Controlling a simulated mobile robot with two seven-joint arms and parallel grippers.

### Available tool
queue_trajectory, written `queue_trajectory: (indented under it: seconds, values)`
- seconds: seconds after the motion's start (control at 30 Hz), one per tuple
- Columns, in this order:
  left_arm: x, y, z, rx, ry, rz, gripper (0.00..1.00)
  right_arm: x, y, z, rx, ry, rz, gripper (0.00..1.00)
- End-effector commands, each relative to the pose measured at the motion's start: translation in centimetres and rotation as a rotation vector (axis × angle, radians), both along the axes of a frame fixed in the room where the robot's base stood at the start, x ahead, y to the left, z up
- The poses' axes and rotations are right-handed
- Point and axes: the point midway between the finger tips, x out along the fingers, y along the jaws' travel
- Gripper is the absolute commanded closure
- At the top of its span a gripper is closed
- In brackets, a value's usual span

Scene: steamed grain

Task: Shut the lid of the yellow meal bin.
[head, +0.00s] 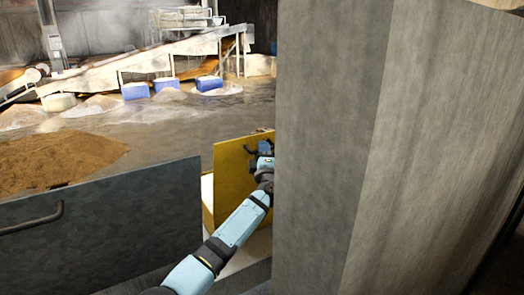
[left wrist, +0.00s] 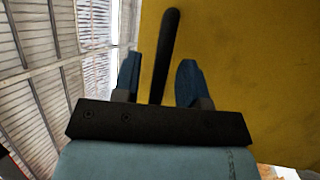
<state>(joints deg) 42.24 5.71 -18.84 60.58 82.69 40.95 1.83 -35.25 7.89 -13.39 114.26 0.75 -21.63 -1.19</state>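The yellow lid (head: 234,172) of the meal bin stands upright in the middle of the head view. The grey block hides its right side. My left gripper (head: 262,147) is in front of the lid's face, near its upper right. In the left wrist view, the lid (left wrist: 255,70) fills the right side. A black bar handle (left wrist: 170,35) runs up between the two blue fingers of my left gripper (left wrist: 158,60). The fingers stand apart with a gap to the bar, so the gripper looks open. My right gripper is not in view.
A tall grey block (head: 325,150) fills the right of the head view, close beside my left arm. A dark grey panel (head: 110,225) with a handle (head: 30,222) stands at lower left. Behind are a grain heap (head: 60,155), blue bins (head: 209,83) and a conveyor (head: 150,60).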

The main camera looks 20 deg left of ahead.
Motion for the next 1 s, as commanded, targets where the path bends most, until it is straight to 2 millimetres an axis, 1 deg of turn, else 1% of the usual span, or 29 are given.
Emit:
queue_trajectory:
  seconds: [0.1, 0.37, 0.47, 0.5, 0.53, 0.57, 0.83, 1.0]
  values:
    - [0.5, 0.2, 0.2, -0.001, 0.001, 0.0, 0.61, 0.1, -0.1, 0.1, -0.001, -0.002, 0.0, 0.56]
    - [0.5, 0.3, 0.2, -0.001, 0.0, 0.0, 0.61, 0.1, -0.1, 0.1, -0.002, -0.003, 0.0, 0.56]
    - [0.5, 0.3, 0.2, -0.001, 0.0, 0.0, 0.82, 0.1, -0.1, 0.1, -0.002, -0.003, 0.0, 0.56]
    - [0.5, 0.3, 0.2, -0.001, 0.0, 0.0, 0.91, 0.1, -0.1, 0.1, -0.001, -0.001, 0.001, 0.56]
    - [0.5, 0.3, 0.2, -0.001, 0.0, 0.0, 0.98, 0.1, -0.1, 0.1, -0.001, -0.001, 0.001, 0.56]
    - [0.5, 0.3, 0.2, -0.001, 0.0, 0.0, 1.0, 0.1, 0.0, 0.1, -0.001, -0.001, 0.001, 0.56]
    - [0.6, 0.5, 0.4, -0.008, 0.005, 0.001, 1.0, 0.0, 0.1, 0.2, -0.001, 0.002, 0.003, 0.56]
    - [1.5, 1.5, 1.3, -0.044, 0.032, 0.001, 1.0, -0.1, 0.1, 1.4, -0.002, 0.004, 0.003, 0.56]
